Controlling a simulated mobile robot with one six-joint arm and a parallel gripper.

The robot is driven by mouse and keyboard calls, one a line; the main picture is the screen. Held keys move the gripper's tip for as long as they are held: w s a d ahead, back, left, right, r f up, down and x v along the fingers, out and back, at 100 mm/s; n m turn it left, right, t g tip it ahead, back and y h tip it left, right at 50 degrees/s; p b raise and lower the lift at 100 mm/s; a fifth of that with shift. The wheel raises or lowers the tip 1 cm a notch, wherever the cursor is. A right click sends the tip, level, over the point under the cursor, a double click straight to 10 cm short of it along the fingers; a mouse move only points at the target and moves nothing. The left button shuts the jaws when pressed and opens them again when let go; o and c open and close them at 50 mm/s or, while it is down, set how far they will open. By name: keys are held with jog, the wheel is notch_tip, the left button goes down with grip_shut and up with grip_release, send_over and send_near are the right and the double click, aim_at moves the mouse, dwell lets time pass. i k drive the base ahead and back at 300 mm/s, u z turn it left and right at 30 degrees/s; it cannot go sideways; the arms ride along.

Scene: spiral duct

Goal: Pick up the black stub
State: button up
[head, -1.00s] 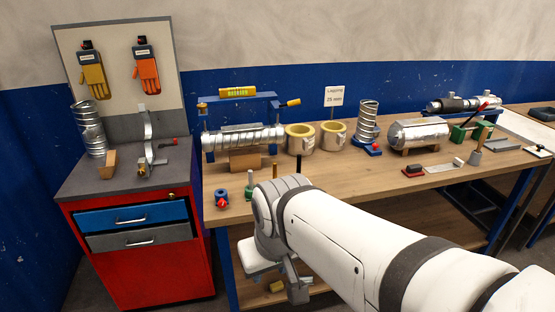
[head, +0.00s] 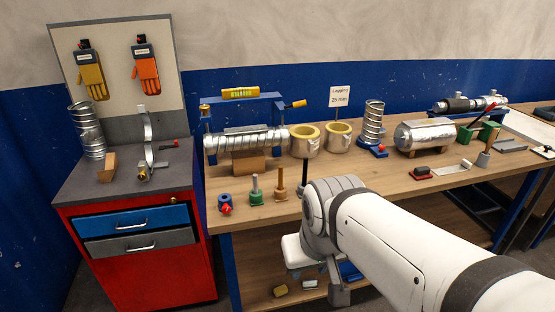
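The black stub (head: 304,172) stands upright near the front edge of the workbench, right of an orange-brown stub (head: 280,184) and a green-based stub (head: 256,190). Its lower part and base are partly hidden by my arm. My arm reaches in from the lower right, its rounded joint just right of the black stub. My gripper end (head: 338,290) hangs down in front of the bench, below the top's front edge. The fingers cannot be made out, and nothing is clearly held.
A blue stub with a red part (head: 225,203) stands at the bench's left front. Behind are a spiral duct in a blue frame (head: 240,141), two lined rings (head: 304,141), and a coil (head: 373,122). A red drawer cabinet (head: 140,250) stands left. A lower shelf holds small items.

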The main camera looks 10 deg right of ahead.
aim_at(305, 162)
jog(key=i, duration=0.9)
